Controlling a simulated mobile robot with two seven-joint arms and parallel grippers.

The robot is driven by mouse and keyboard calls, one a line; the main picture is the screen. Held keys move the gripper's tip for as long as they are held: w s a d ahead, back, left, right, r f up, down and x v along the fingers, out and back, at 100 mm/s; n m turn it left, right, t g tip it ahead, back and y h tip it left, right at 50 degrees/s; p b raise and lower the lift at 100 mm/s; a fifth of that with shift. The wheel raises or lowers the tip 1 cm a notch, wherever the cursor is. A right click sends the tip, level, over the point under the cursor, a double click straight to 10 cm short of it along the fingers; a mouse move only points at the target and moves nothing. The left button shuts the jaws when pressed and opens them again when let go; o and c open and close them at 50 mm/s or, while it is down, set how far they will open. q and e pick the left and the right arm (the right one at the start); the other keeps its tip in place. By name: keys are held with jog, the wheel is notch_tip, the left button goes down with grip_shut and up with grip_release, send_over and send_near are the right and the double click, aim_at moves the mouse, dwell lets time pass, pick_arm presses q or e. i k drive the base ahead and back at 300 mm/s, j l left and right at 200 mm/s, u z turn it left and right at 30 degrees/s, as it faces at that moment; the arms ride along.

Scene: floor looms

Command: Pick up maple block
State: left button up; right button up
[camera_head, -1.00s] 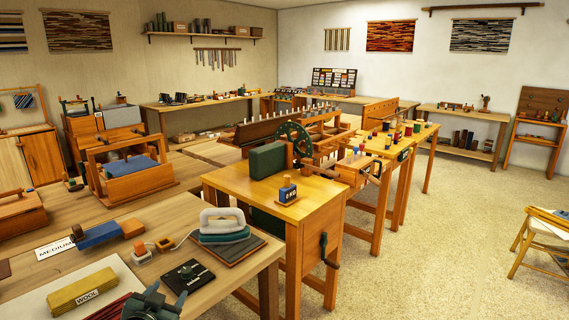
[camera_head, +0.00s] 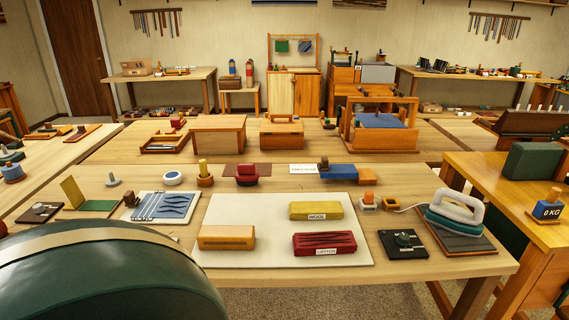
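A light orange-brown wooden block (camera_head: 226,238) lies on the left front part of a white board (camera_head: 280,213) on the near table. It has a small label on its front that I cannot read clearly, so I cannot confirm that it is the maple block. A yellow block labelled WOOL (camera_head: 316,210) lies on the board to its right and farther back. A red block with a label (camera_head: 324,244) lies at the board's front right. Neither gripper shows in this view.
A large dark green rounded shape (camera_head: 100,280) with a pale band fills the lower left and hides the table's front left part. A black plate (camera_head: 403,244) and an iron-like tool (camera_head: 455,219) stand right of the board. Several small objects line the table behind it.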

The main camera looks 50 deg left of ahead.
aim_at(230, 237)
jog(key=u, duration=2)
